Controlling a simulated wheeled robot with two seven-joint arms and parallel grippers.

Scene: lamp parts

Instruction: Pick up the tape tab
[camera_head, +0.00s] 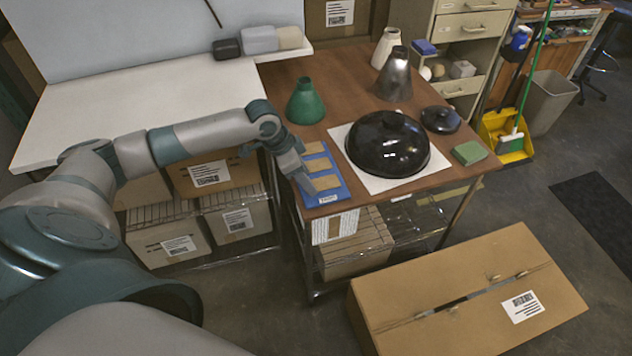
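A blue tray (340,193) lies at the left front of the brown table. Small flat tan pieces lie on it in a column: one at the back (315,148), one in the middle (318,164) and one at the front (327,182). They look like the tape tabs, but they are too small to be sure. My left gripper (308,187) points down at the left edge of the tray, beside the front tan piece. Its fingertips are too small to show whether it is open or holds anything. My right gripper is out of view.
A glossy black dome shade (387,143) stands on a white sheet (372,184) right of the tray. A green cone (306,103), a metallic cone (395,78), a black lid (440,120) and a green block (470,152) are also on the table. A cardboard box (400,318) lies on the floor in front.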

